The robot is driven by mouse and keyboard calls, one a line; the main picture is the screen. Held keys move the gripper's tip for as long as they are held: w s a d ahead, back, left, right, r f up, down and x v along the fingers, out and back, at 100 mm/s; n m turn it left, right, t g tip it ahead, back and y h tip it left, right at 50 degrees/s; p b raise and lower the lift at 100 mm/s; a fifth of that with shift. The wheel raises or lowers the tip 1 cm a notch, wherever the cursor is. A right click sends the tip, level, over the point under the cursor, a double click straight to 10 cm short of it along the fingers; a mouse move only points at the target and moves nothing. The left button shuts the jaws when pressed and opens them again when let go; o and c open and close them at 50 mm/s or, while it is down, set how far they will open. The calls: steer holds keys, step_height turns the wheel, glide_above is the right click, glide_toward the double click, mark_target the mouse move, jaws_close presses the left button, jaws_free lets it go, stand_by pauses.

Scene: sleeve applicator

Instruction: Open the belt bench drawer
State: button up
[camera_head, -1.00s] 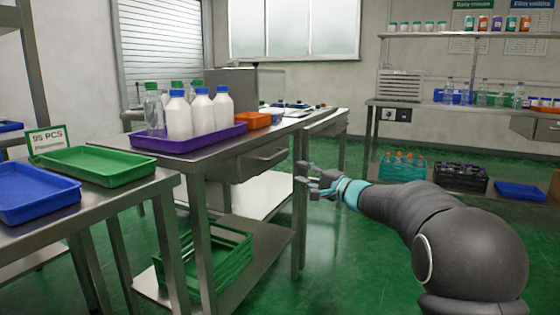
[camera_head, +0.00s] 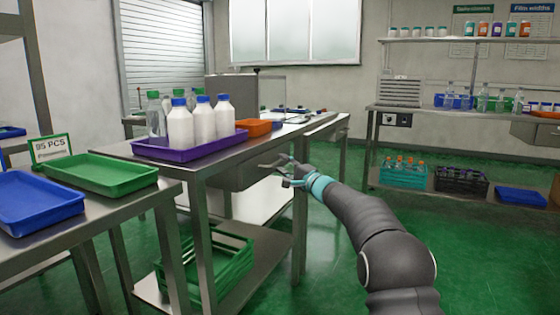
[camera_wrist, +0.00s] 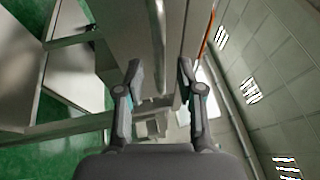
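The belt bench drawer (camera_head: 240,174) is a grey metal drawer under the steel bench top (camera_head: 262,141). In the head view it looks shut, and my gripper covers part of its front. In the wrist view a long metal handle bar (camera_wrist: 157,42) runs along the drawer front, between and beyond my fingertips. My gripper (camera_head: 283,172) is at the drawer's right side in the head view. In the wrist view my gripper (camera_wrist: 160,78) is open, with one finger on each side of the bar's line. I see no clear contact with the bar.
A purple tray (camera_head: 190,153) with white bottles and an orange tray (camera_head: 259,127) stand on the bench. A bench leg (camera_head: 300,235) stands near my gripper. A green crate (camera_head: 235,270) is on the lower shelf.

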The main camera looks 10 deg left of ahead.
steer(key=shift+x, duration=1.25)
jaws_close()
